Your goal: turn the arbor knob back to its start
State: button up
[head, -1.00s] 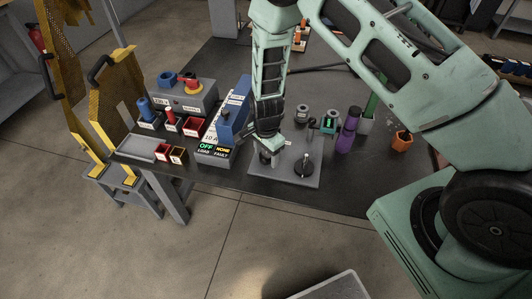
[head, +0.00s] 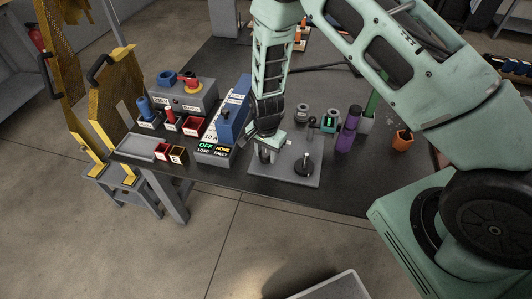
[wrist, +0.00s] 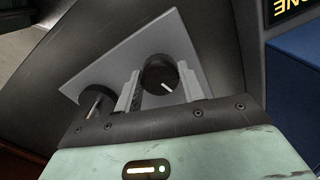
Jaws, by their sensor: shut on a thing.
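A black round knob (wrist: 160,74) with a white pointer line stands on a grey plate (wrist: 113,60) in the wrist view. My gripper (wrist: 160,87) has a pale finger on each side of this knob and is shut on it. In the head view my gripper (head: 265,156) points down at the left part of the grey plate (head: 285,178) and mostly hides that knob. A second black part also shows left of the fingers in the wrist view (wrist: 95,99), partly hidden.
A blue-and-grey unit (head: 215,153) with an OFF / NONE display stands close left of my gripper. Red bins (head: 162,152) and yellow guards (head: 116,110) are farther left.

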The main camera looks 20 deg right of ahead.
jog(key=n, duration=0.4)
jog(key=shift+n+b, duration=0.3)
jog(key=n, duration=0.3)
jog(key=shift+n, duration=0.3)
jog(key=n+b, duration=0.1)
jog(key=n, duration=0.3)
jog(key=shift+n, duration=0.3)
jog(key=n, duration=0.3)
jog(key=shift+n, duration=0.3)
jog(key=n, duration=0.8)
jog(key=shift+r, duration=0.1)
jog(key=n+p, duration=0.1)
jog(key=n, duration=0.3)
jog(key=shift+n, duration=0.3)
jog(key=shift+n+p, duration=0.45)
jog(key=shift+n, duration=1.15)
